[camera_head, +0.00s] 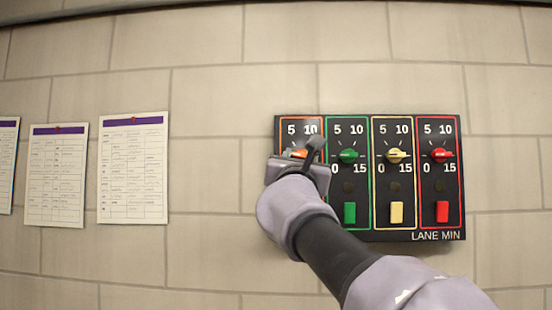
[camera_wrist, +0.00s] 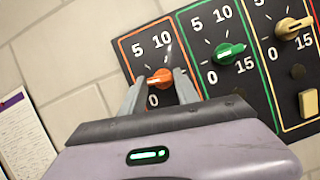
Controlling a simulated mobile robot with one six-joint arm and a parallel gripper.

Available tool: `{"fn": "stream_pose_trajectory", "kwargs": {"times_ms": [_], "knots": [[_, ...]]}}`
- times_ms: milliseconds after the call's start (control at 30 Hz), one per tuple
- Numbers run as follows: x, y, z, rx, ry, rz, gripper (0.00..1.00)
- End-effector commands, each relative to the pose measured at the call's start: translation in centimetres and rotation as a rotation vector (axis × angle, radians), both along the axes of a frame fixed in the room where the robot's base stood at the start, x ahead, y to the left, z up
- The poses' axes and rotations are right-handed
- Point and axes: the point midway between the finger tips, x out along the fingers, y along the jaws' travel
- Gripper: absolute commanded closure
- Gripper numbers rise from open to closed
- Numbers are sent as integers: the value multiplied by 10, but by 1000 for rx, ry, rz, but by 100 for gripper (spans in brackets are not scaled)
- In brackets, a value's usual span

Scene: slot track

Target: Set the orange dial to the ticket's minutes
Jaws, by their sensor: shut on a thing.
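The orange dial (camera_wrist: 159,78) sits in the leftmost, orange-bordered lane of a black wall panel labelled LANE MIN. Its scale shows 5, 10 and 0 in the wrist view. My gripper (camera_wrist: 158,80) is at this dial, with its two fingers on either side, shut on it. The orange dial also shows in the head view (camera_head: 297,153), partly covered by my gripper (camera_head: 305,150). Its exact pointer direction is hard to read. Several paper sheets hang left of the panel; the nearest sheet (camera_head: 133,168) has a purple header, and its text is too small to read.
To the right are a green dial (camera_head: 348,155), a yellow dial (camera_head: 395,156) and a red dial (camera_head: 440,155), with a green button (camera_head: 350,213), a yellow button (camera_head: 396,213) and a red button (camera_head: 442,212) below. The block wall between the sheets and panel is bare.

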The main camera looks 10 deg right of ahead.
Motion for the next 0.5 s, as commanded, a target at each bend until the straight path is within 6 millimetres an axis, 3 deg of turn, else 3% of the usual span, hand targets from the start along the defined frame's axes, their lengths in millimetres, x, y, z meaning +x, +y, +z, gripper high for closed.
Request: {"fn": "stream_pose_trajectory", "kwargs": {"times_ms": [500], "knots": [[2,4,4,474,-92,2,100]]}}
